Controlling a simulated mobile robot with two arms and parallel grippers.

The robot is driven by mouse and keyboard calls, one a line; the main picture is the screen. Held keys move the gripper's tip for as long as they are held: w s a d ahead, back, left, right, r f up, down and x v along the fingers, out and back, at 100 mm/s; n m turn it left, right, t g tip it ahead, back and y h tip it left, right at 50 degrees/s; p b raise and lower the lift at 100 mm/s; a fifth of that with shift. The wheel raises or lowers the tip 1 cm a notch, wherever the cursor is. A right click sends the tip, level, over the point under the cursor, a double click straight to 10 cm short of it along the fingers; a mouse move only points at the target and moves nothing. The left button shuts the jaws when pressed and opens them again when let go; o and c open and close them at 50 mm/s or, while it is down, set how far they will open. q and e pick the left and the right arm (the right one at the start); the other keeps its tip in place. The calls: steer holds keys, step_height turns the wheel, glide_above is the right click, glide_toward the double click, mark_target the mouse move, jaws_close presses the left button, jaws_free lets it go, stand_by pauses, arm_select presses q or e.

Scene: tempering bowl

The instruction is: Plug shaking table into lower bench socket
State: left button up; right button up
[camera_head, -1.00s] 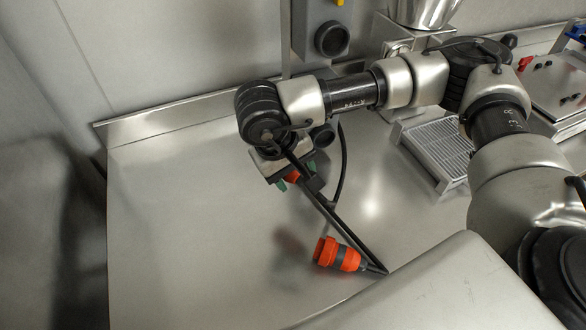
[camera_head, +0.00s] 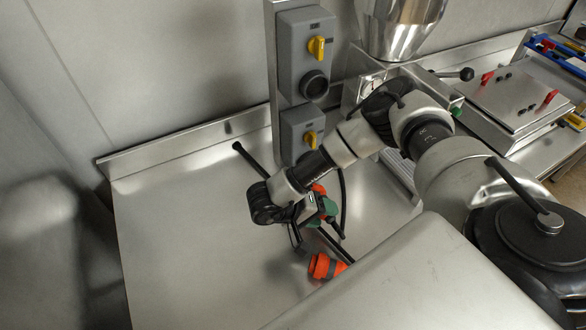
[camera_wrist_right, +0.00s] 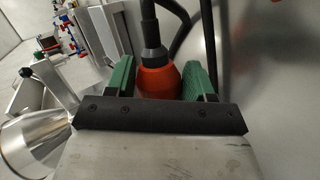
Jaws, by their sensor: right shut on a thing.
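My right gripper (camera_head: 322,212), with green fingers, is shut on an orange plug (camera_head: 319,189) just above the bench, in front of the socket column. In the right wrist view the orange plug (camera_wrist_right: 158,81) sits between the green fingers (camera_wrist_right: 160,84), its black cable end (camera_wrist_right: 150,38) pointing up in the picture. The lower socket box (camera_head: 301,128) shows its yellow switch; my right arm hides its socket opening. The upper socket box (camera_head: 305,50) has a yellow switch and a round dark socket. A second orange plug (camera_head: 322,266) lies near the bench front. My left gripper is not in view.
Black cables (camera_head: 343,200) run beside the gripper and down to the bench (camera_head: 190,235). A metal hopper (camera_head: 397,25) and a flat metal device with red handles (camera_head: 515,95) stand to the right. The left part of the bench is clear.

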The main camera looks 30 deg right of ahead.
mark_target(323, 188)
steer(key=shift+g+h, duration=0.5)
steer(key=shift+h, duration=0.3)
steer(key=s+d, duration=0.1)
steer(key=d+p, duration=0.1)
steer(key=s+d+p, duration=0.1)
steer(key=d, duration=0.1)
steer(key=shift+s+f, duration=0.2)
steer(key=shift+s, duration=0.15)
steer(key=shift+d+f, duration=0.1)
steer(key=shift+d, duration=0.1)
steer(key=shift+w+f+b, duration=0.15)
steer(key=shift+w+b, duration=0.35)
steer(key=shift+w, duration=0.15)
steer(key=shift+w+d+b, duration=0.25)
steer(key=shift+w+b, duration=1.05)
steer(key=shift+w, duration=0.55)
steer(key=shift+w+d+b, duration=0.2)
steer(key=shift+w+b, duration=1.05)
steer(key=shift+w, duration=0.75)
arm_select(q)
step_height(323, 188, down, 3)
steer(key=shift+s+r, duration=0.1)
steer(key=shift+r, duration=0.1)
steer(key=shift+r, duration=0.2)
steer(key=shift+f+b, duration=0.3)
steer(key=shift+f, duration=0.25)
arm_select(e)
steer(key=shift+w+d, duration=0.1)
steer(key=shift+w, duration=0.7)
